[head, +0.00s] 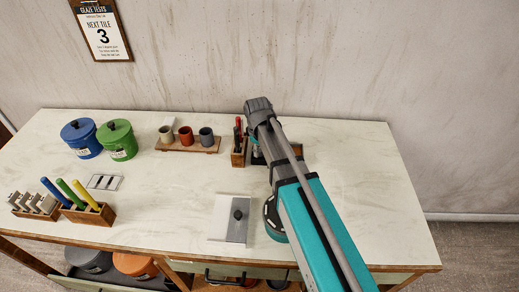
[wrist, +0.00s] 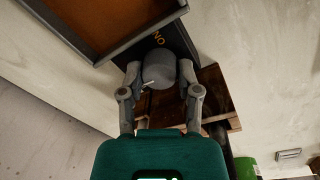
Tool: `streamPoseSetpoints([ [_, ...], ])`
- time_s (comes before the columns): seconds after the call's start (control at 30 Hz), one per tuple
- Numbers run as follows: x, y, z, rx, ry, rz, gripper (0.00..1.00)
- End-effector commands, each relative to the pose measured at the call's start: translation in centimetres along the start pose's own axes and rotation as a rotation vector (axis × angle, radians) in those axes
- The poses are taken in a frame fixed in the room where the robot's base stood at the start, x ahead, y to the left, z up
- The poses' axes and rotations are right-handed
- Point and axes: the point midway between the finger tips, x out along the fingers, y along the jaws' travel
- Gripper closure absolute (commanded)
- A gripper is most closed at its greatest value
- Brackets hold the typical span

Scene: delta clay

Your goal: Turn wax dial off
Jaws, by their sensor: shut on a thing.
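In the wrist view, the wax dial (wrist: 160,66) is a round grey knob with a small light pointer mark. It sits on a dark panel (wrist: 184,48) with the yellow letters "ON" beside the knob. My gripper (wrist: 160,76) has one finger on each side of the dial and is shut on it. The pan of the wax unit (wrist: 120,22), with a grey rim and brown inside, is at the top left. In the head view my arm covers the dial, and my fingers do not show.
In the head view, a wooden holder with red-handled tools (head: 238,152) stands close left of my arm. A cup board (head: 190,144), green canister (head: 117,141) and blue canister (head: 82,138) are further left. A grey-white tile (head: 229,219) lies in front. The table's right side is clear.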

Motion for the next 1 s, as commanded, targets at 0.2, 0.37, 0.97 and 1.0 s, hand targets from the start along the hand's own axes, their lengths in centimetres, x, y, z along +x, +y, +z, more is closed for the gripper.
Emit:
streamPoseSetpoints([
  [0.2, 0.02, -0.04, 0.02, -0.064, 0.004, 0.000, 1.00],
  [0.37, 0.02, -0.05, 0.01, -0.066, 0.004, -0.001, 1.00],
  [0.97, 0.01, -0.06, -0.02, -0.064, 0.004, 0.000, 0.21],
  [1.0, 0.01, -0.06, -0.02, -0.064, 0.004, 0.000, 0.21],
])
